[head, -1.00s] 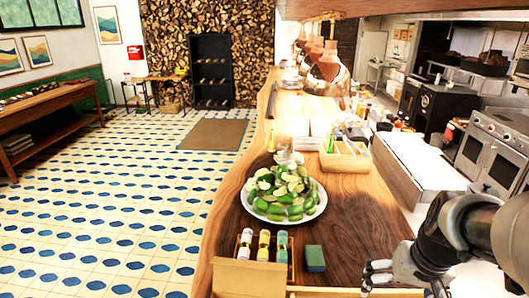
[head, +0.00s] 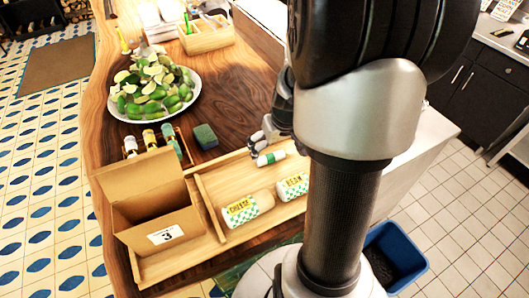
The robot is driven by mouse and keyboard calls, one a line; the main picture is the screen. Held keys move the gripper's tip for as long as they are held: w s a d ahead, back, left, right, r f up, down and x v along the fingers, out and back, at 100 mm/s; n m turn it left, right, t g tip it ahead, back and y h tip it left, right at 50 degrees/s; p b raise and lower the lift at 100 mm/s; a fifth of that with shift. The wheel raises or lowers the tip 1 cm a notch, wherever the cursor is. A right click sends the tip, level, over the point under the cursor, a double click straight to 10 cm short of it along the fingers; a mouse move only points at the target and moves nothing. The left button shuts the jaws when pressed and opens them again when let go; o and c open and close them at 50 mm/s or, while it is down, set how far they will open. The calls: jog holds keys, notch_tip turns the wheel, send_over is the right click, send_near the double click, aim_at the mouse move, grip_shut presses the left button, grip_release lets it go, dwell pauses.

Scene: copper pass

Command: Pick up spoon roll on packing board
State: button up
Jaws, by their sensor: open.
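The packing board (head: 228,246), a shallow wooden tray with raised edges, lies on the near part of the counter. A small white roll with a green end (head: 271,157) lies at its far right; it may be the spoon roll, but I see no spoon. My gripper (head: 262,141) is open, just above and beside this roll, with its fingertips close to it; I cannot tell whether they touch. My arm hides part of the gripper. Two larger wrapped rolls lie on the board: one labelled CHEESE (head: 248,208) and another with a yellow label (head: 292,186).
An open cardboard box (head: 152,202) marked 3 stands on the board's left. Behind are small bottles (head: 150,140) in a rack, a green sponge block (head: 205,137) and a plate of limes (head: 116,108). A blue bin (head: 397,250) stands on the floor at right.

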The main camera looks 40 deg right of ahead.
aim_at(270, 157)
jog(key=x, duration=0.1)
jog(key=b+x, duration=0.1)
jog(key=x, duration=0.2)
jog(key=shift+a+f, duration=0.3)
jog(key=shift+a, duration=0.05)
jog(key=shift+w+d+f+b, duration=0.1)
jog(key=shift+f+b, duration=0.2)
jog(key=shift+f, duration=0.1)
jog(key=shift+c, duration=0.5)
jog(key=c, duration=0.7)
jog(key=shift+c, duration=0.2)
